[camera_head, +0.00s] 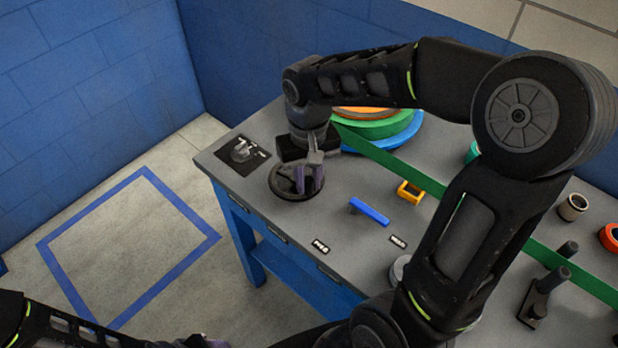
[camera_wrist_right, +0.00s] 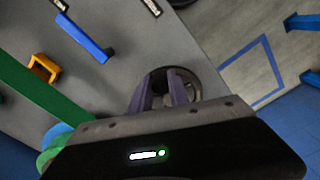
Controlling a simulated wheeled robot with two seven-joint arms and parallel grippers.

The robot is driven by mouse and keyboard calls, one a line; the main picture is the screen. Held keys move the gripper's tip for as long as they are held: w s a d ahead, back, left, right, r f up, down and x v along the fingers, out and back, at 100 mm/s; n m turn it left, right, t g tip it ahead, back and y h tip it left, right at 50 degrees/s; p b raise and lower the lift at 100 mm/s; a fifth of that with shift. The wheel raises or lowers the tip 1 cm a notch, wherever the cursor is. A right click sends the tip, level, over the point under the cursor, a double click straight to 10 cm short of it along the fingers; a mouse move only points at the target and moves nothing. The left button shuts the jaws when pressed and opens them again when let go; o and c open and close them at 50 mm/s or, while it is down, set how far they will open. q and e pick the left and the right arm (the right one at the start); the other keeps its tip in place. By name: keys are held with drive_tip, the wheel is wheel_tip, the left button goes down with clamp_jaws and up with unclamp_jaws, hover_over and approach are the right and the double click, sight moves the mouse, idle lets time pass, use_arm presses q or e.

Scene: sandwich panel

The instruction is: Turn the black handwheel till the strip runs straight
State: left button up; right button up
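The black handwheel (camera_head: 285,183) lies at the left front corner of the grey bench. In the right wrist view the handwheel (camera_wrist_right: 198,86) shows behind and between the fingers. My right gripper (camera_head: 309,181) points down at the wheel's right side, its purple fingers apart; I cannot tell whether they touch the rim. It also shows in the right wrist view (camera_wrist_right: 161,90). The green strip (camera_head: 405,172) runs from the coils at the back toward the lower right; my right arm hides its middle. My left gripper (camera_head: 207,343) is barely visible at the bottom edge, away from the bench.
A black plate with a knob (camera_head: 241,151) is left of the wheel. A blue bar handle (camera_head: 369,211) and yellow bracket (camera_head: 410,192) stand on the bench (camera_head: 300,228). Green, orange and blue coils (camera_head: 385,127) are behind. A black roller stand (camera_head: 541,296) is at right.

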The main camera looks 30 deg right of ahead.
drive_tip(key=o, duration=0.4)
wheel_tip(320, 180, up, 8)
drive_tip(key=shift+f, duration=0.1)
idle(0.5)
idle(0.4)
